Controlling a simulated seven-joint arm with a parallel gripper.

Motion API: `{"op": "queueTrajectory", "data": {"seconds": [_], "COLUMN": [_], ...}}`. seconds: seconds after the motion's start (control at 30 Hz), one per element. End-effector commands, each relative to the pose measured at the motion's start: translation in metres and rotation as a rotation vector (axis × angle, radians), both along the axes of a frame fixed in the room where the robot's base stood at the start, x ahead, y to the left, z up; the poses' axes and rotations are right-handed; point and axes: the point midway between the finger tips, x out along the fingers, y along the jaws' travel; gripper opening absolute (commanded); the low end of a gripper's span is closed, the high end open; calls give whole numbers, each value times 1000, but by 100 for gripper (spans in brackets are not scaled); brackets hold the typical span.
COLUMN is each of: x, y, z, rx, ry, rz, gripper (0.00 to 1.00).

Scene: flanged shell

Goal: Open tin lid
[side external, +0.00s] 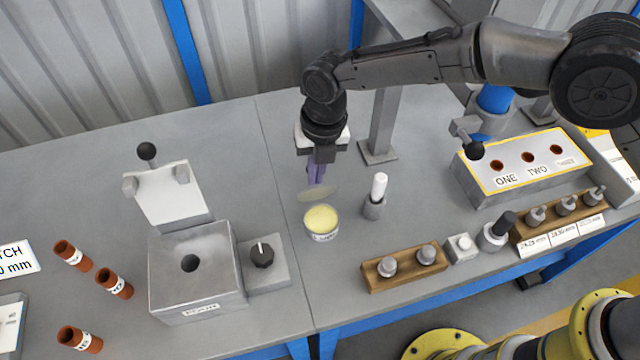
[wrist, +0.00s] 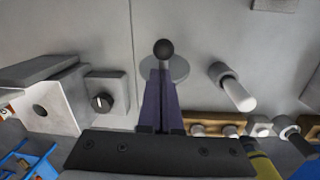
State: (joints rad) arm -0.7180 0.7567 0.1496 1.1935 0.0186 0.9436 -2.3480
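The tin (side external: 322,236) stands on the bench, a small pale round can with a label and yellow contents showing in its open top. Its lid (side external: 316,194), a thin greyish disc, is in the air just above and behind the tin, apart from it. My gripper (side external: 316,180) points down with its purple fingers close together at the lid. In the wrist view the fingers (wrist: 161,72) close at the lid's dark round knob (wrist: 163,47), with the grey disc (wrist: 180,69) around it. The tin cannot be made out in the wrist view.
A white-topped cylinder in a grey holder (side external: 374,207) stands close right of the tin. A wooden block with weights (side external: 405,268) lies front right. A metal box (side external: 195,275) with a dial (side external: 262,254) stands left. Bench behind the tin is clear.

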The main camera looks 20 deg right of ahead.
Motion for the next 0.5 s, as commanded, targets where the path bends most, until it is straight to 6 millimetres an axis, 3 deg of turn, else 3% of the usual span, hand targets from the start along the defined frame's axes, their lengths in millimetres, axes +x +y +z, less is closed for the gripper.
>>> {"op": "queueTrajectory", "data": {"seconds": [0.03,0.5], "x": [0,24], "y": [-4,-4], "z": [-11,-12], "rx": [-15,-17], "ry": [18,17], "rz": [-1,0], "gripper": [0,0]}}
